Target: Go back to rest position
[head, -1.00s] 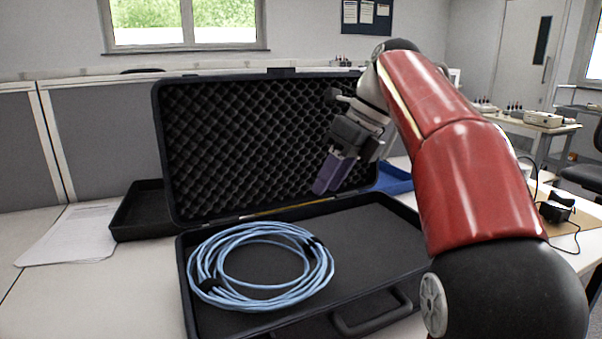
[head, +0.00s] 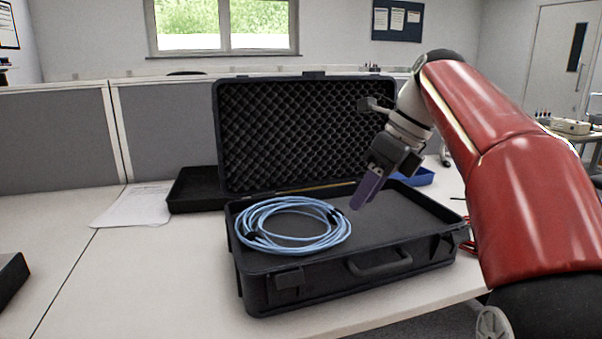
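My gripper (head: 367,190) hangs at the end of my red arm, pointing down and left above the right part of the open case. Its purple fingers look close together, but from this angle I cannot tell whether they are open or shut. I see nothing held in it. The black case (head: 262,298) stands open on the table with its foam-lined lid (head: 290,130) upright. A coil of light blue cable (head: 345,232) lies in the left part of the case, apart from my gripper.
A black tray (head: 190,205) and papers (head: 130,208) lie left of the case. A blue tray (head: 414,178) sits behind it at right. A dark object (head: 10,275) is at the left edge. The table (head: 140,270) is clear at front left. Grey partitions (head: 50,145) stand behind.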

